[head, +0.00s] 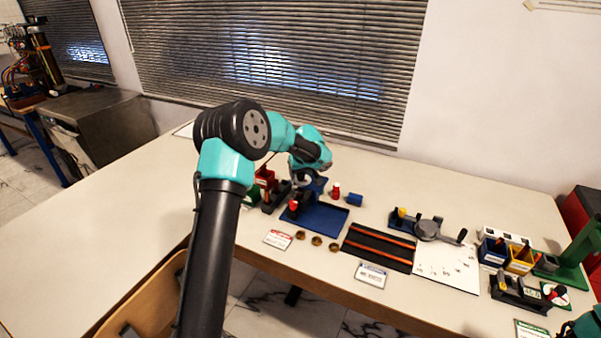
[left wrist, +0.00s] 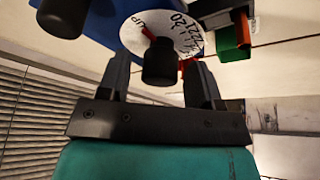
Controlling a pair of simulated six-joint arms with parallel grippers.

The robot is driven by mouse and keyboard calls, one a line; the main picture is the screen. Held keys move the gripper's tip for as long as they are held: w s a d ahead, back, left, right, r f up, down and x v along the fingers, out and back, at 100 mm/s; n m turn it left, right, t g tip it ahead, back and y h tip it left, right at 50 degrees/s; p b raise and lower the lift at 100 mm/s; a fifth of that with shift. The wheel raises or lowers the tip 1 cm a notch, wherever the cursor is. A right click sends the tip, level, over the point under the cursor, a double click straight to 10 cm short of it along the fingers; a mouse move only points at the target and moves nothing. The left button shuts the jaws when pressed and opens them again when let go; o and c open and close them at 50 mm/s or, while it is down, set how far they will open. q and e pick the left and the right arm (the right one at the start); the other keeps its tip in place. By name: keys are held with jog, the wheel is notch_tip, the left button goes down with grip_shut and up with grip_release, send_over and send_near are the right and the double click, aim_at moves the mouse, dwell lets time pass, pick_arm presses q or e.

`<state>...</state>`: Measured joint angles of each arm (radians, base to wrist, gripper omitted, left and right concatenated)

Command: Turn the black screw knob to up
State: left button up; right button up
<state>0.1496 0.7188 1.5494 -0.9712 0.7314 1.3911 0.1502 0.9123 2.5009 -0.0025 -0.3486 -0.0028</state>
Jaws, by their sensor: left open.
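In the left wrist view the black screw knob (left wrist: 160,62) stands in front of a round white dial (left wrist: 185,32) with handwritten marks and the word UP. A red pointer (left wrist: 150,33) shows beside the knob, toward the UP mark. My left gripper (left wrist: 158,78) is open, with one finger on each side of the knob; I cannot tell whether they touch it. In the head view my left gripper (head: 303,180) is at the blue stand (head: 318,218), and the arm hides the knob and dial. Only a bit of my right arm shows at the lower right corner.
Red and blue cylinders (head: 355,199) stand right of the gripper. Brass rings (head: 317,241) lie in front of the blue stand. A black tray with orange strips (head: 380,247) and a caliper-like tool (head: 428,230) lie further right. The table's left part is clear.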

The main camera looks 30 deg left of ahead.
pick_arm(q)
jog(key=shift+r, duration=0.1)
jog(key=v, duration=1.7)
jog(key=shift+d, duration=0.15)
